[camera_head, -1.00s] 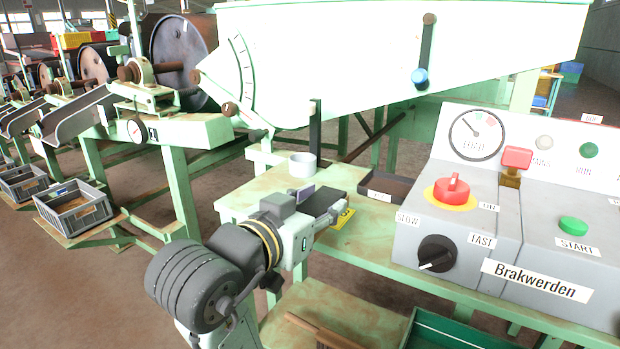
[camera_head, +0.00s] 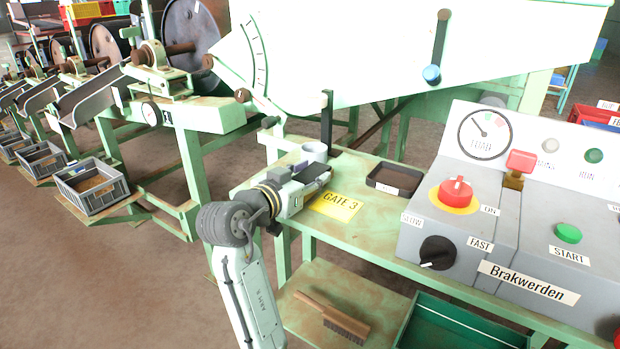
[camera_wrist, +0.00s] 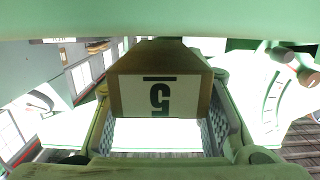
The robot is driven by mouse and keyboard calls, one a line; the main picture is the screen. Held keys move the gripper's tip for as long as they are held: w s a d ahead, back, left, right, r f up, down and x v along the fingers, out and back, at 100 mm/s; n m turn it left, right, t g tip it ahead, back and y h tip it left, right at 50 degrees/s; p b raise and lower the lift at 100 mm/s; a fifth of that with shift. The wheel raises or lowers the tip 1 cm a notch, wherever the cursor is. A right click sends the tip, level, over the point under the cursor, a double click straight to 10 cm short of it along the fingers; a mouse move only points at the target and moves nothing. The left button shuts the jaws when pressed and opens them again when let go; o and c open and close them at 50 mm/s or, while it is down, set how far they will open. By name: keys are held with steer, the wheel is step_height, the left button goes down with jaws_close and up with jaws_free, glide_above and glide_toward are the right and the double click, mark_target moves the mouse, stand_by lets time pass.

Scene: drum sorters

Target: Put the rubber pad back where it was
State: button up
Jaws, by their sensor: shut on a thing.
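My gripper (camera_head: 316,178) is above the green bench, near its left end by the grey cup. In the wrist view, my gripper (camera_wrist: 163,108) has a finger on each side of a brown block (camera_wrist: 160,58) with a white label reading an upside-down "5". It is shut on this block. I cannot tell whether this block is the rubber pad. In the head view my gripper hides most of what it holds. No other thing is clearly a rubber pad.
A grey cup (camera_head: 314,152) stands just behind my gripper. A yellow "GATE 3" label (camera_head: 337,206) and a shallow dark tray (camera_head: 395,191) are on the bench. The control box (camera_head: 480,235) stands at right. A brush (camera_head: 333,317) lies on the lower shelf.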

steer(key=shift+f, duration=0.65)
steer(key=shift+f, duration=0.25)
steer(key=o, duration=1.4)
steer(key=shift+c, duration=0.2)
steer(key=shift+r, duration=0.1)
